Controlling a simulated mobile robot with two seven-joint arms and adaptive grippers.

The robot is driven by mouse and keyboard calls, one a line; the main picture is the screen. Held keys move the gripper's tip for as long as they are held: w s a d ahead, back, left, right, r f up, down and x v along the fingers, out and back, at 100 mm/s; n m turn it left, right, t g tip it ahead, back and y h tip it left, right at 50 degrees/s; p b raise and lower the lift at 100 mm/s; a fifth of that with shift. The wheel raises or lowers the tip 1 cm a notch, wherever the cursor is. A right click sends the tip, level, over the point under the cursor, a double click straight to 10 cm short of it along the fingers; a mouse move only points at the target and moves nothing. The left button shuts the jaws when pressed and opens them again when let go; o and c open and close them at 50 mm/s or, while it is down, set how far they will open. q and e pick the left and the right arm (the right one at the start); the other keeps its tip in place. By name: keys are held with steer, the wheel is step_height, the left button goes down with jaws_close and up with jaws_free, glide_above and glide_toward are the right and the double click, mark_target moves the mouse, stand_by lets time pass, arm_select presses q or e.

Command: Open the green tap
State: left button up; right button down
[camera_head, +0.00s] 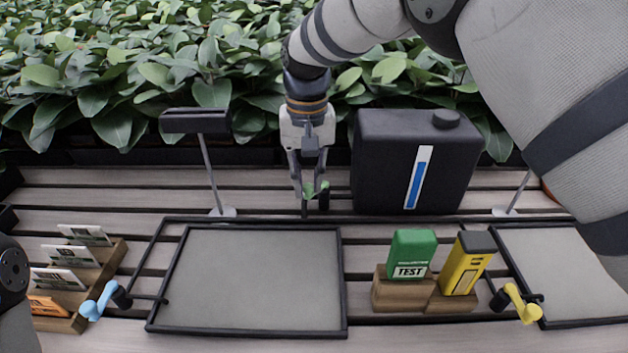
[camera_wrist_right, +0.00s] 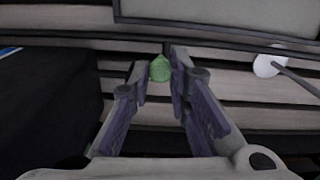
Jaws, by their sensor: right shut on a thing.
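The green tap (camera_head: 310,189) is small and sits at the back of the slatted table, left of the black tank. My right gripper (camera_head: 311,196) reaches down from above and is shut on the green tap. In the right wrist view the green tap (camera_wrist_right: 160,69) shows between the two fingertips (camera_wrist_right: 161,72). The gripper hides part of the tap, and I cannot tell how far its handle is turned. My left gripper is not in view; only part of my left arm shows at the left edge.
A black tank (camera_head: 385,165) with a blue level strip stands right of the gripper. A blue tap (camera_head: 99,301) and a yellow tap (camera_head: 521,304) are at the front. A black lamp (camera_head: 195,122) stands left. Grey trays (camera_head: 149,329) and a wooden block with green and yellow testers (camera_head: 400,299) lie ahead.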

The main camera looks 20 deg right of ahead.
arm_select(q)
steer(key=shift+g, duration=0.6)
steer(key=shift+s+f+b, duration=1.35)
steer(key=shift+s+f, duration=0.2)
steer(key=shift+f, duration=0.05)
arm_select(e)
steer(key=shift+w+a+m, duration=0.1)
steer(key=shift+w+m, duration=0.55)
steer(key=shift+m, duration=0.95)
steer(key=shift+w+a+m, duration=0.15)
steer(key=shift+w+m, duration=0.5)
steer(key=shift+m, duration=0.95)
steer(key=shift+w+a+m, duration=0.1)
steer(key=shift+w+m, duration=0.55)
steer(key=shift+m, duration=0.95)
steer(key=shift+w, duration=0.1)
steer(key=c, duration=1.5)
jaws_free()
step_height(320, 180, up, 8)
steer(key=shift+f, duration=0.2)
